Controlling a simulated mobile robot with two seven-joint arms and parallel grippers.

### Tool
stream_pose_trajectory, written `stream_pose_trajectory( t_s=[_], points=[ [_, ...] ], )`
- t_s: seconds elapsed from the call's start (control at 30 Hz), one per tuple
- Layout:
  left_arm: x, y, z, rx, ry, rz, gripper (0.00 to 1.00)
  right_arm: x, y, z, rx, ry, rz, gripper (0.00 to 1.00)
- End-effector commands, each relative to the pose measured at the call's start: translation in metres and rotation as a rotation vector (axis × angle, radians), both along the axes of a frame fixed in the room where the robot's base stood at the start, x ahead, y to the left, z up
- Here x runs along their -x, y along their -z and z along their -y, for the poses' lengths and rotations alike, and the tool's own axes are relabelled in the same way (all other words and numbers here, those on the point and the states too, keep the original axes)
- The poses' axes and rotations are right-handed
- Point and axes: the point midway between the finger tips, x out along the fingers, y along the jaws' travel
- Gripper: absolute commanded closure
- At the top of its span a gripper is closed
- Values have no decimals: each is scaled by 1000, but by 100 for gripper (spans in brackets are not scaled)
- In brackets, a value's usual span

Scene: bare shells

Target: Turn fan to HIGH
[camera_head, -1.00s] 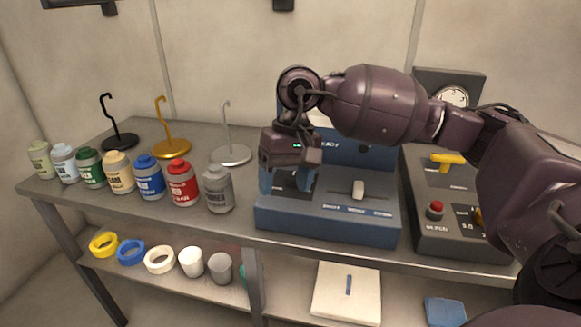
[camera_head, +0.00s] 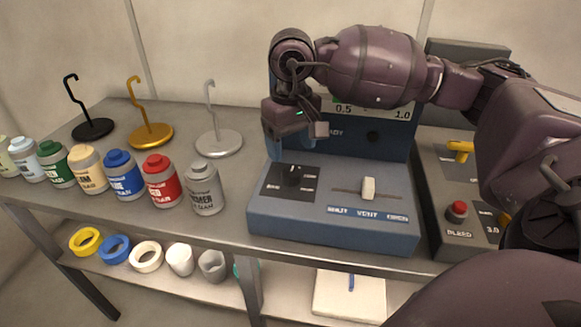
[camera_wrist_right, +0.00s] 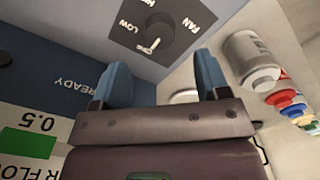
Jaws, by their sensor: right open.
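The fan knob (camera_head: 292,178) is a dark knob on a black plate at the left of the blue control box (camera_head: 330,222). It also shows in the right wrist view (camera_wrist_right: 158,32), with LOW, a partly cut-off label and FAN around it. My left gripper is not in view.
A pale slider (camera_head: 368,188) sits right of the knob on the box. A grey panel with a red button (camera_head: 457,211) and yellow handle (camera_head: 460,147) stands further right. Several bottles (camera_head: 160,181) and hooked stands (camera_head: 150,135) occupy the bench's left. Rings and cups are on the lower shelf.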

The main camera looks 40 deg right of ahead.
Motion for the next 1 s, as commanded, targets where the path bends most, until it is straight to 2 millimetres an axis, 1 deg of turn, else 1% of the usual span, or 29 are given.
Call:
stream_pose_trajectory(
  t_s=[0.03,0.1,0.3,0.5,0.8,0.87,1.0],
  points=[
    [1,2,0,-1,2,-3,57,0,12,0,0,0,-5,31],
    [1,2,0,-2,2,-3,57,0,24,0,0,1,-5,31],
    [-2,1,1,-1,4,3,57,0,50,0,-1,1,-4,31],
    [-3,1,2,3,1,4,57,0,62,0,-1,0,-1,31],
    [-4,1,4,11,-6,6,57,0,63,0,-1,0,0,31],
    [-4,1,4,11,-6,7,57,0,63,0,-1,0,0,39],
    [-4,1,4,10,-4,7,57,0,63,0,-1,0,0,61]
  ],
)
